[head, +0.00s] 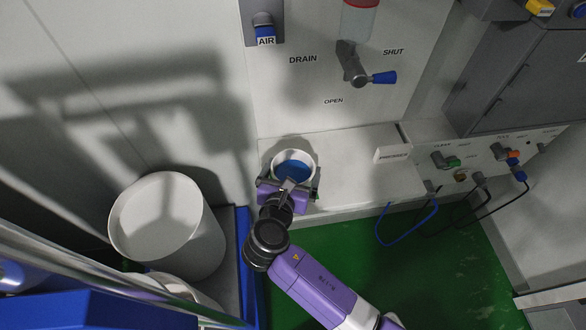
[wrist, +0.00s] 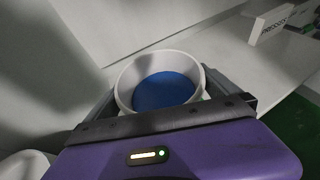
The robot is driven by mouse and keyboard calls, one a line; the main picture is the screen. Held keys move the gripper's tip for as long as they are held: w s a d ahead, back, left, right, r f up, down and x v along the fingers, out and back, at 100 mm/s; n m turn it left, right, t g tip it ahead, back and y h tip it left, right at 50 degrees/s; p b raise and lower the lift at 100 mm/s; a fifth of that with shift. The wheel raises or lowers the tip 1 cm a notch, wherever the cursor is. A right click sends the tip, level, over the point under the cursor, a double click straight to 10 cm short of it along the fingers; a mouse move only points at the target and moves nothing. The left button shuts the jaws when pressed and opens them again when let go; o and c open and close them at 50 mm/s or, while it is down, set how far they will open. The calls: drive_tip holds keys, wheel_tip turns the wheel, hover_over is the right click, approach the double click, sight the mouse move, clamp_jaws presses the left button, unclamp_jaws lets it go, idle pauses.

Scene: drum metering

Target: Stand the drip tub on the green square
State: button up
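The drip tub (head: 310,163) is a round white tub with a blue inside, upright over the white ledge in front of the drain panel. It also shows in the wrist view (wrist: 128,82). My gripper (head: 291,178) reaches it from the front, with one dark finger along each side; in the wrist view (wrist: 160,95) the fingers appear to press on its walls. I cannot tell whether its base touches the ledge.
The drain valve's blue handle (head: 383,78) points right, above the ledge (head: 365,165). A small white sign (head: 393,153) stands right of the tub. A large white drum (head: 170,225) is at the left. Cables (head: 408,240) hang at the right over green floor (head: 350,250).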

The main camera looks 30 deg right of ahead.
drive_tip(key=shift+s+a+r, duration=0.1)
drive_tip(key=shift+r, duration=0.1)
drive_tip(key=v, duration=1.1)
drive_tip(key=shift+s+a, duration=0.25)
drive_tip(key=shift+s, duration=0.05)
drive_tip(key=shift+r, duration=0.1)
drive_tip(key=s+d+f+m+y, duration=0.2)
drive_tip(key=s+f+m+y, duration=0.25)
drive_tip(key=s, duration=0.25)
drive_tip(key=s+d+f+m+y, duration=0.3)
drive_tip(key=s+f+m, duration=0.2)
drive_tip(key=s, duration=0.1)
drive_tip(key=s+d+r+m+t, duration=0.1)
drive_tip(key=s+r+m+t, duration=0.1)
drive_tip(key=s+r+m, duration=0.4)
drive_tip(key=s+d+r+m+t+y, duration=0.1)
drive_tip(key=s+r+m+t, duration=0.1)
drive_tip(key=s+r+m, duration=0.5)
wheel_tip(320, 180, up, 4)
drive_tip(key=m, duration=0.5)
drive_tip(key=shift+t, duration=0.4)
